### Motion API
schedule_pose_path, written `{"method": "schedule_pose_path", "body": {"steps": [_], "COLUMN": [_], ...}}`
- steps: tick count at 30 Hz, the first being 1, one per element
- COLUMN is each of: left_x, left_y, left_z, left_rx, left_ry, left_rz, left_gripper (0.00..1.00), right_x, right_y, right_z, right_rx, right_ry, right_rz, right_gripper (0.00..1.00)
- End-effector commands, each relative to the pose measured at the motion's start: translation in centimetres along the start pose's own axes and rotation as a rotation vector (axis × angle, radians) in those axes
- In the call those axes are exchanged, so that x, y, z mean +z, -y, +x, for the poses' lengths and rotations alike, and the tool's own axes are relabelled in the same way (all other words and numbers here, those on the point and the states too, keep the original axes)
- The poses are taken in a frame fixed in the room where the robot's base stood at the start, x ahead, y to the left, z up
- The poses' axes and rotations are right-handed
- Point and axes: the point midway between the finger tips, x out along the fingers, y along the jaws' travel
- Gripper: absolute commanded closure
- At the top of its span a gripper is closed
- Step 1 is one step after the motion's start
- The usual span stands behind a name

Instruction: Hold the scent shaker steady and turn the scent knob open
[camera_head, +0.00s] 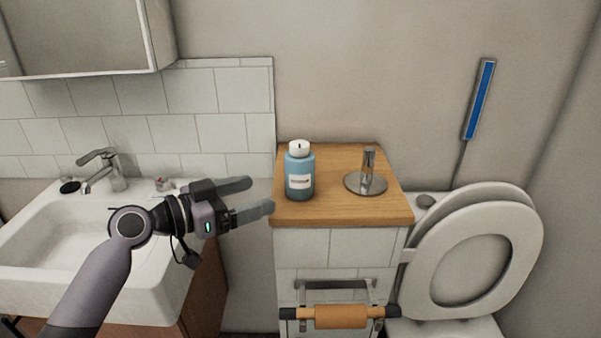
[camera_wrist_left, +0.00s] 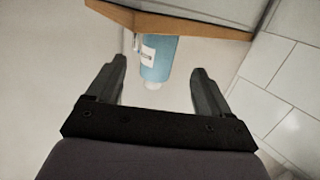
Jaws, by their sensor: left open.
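The scent shaker (camera_head: 300,172) is a blue bottle with a pale label, upright near the left edge of the wooden top (camera_head: 340,211). Its white scent knob (camera_head: 299,148) sits on top, with a small dark mark. My left gripper (camera_head: 262,196) is open and empty, to the left of the shaker, its fingers pointing at it without touching. In the left wrist view the shaker (camera_wrist_left: 158,56) shows beyond and between the open fingers (camera_wrist_left: 158,78). The knob (camera_wrist_left: 152,85) is partly visible there. My right gripper is not in view.
A metal stand with a round base (camera_head: 366,184) is right of the shaker on the wooden top. A sink (camera_head: 40,262) with a faucet (camera_head: 100,170) is at left. A toilet (camera_head: 470,250) is at right. An orange-gripped bar (camera_head: 341,317) is in front below.

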Motion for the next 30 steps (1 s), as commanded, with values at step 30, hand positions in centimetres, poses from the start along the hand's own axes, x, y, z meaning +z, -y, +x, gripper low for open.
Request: {"method": "schedule_pose_path", "body": {"steps": [30], "left_x": [-0.1], "left_y": [0.0], "left_z": [10.0], "left_rx": [0.000], "left_ry": [-0.003], "left_rz": [0.001], "left_gripper": [0.19], "right_x": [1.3], "right_y": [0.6], "right_z": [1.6], "right_rx": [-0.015], "right_ry": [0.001], "right_rz": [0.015], "right_gripper": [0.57]}}
